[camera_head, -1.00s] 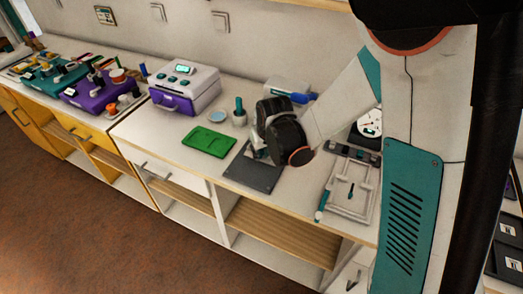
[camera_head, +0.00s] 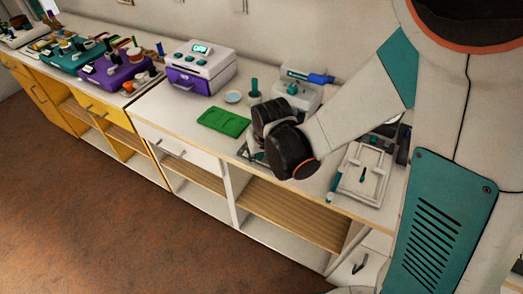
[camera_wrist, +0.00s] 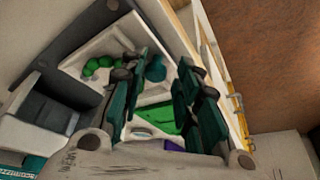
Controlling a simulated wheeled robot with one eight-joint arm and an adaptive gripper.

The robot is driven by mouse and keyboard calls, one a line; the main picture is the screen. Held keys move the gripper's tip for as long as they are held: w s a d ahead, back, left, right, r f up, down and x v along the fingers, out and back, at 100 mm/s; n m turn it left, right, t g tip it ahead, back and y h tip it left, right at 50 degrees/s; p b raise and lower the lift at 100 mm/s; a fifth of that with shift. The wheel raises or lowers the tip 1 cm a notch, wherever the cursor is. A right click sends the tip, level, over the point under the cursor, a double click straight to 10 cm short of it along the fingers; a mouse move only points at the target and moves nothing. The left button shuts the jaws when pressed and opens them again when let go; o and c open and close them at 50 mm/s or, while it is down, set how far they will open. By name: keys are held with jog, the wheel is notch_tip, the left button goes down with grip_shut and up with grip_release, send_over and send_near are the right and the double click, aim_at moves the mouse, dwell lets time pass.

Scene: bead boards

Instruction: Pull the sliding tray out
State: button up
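My gripper (camera_head: 277,138) hangs low over the white counter, and its fingertips are hidden in the head view. In the wrist view its two teal-padded fingers (camera_wrist: 160,78) are apart, with nothing gripped between them. A pale, tray-like piece (camera_wrist: 78,63) with round green pieces lies beside and beyond the left finger, next to a dark grey body. I cannot tell whether this is the sliding tray. A white framed tray (camera_head: 364,181) with a small dark piece on it lies right of my gripper in the head view. A dark plate under my gripper is mostly hidden.
A green mat (camera_head: 223,121) lies left of my gripper. A white and purple machine (camera_head: 205,65) stands farther left. A white device with a blue part (camera_head: 303,83) stands behind. The counter's front edge (camera_head: 210,146) is close, with open shelves below and floor in front.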

jog(key=shift+r, duration=0.1)
dwell(0.3)
jog(key=v, duration=0.7)
jog(key=shift+s+r, duration=0.25)
jog(key=shift+r, duration=0.1)
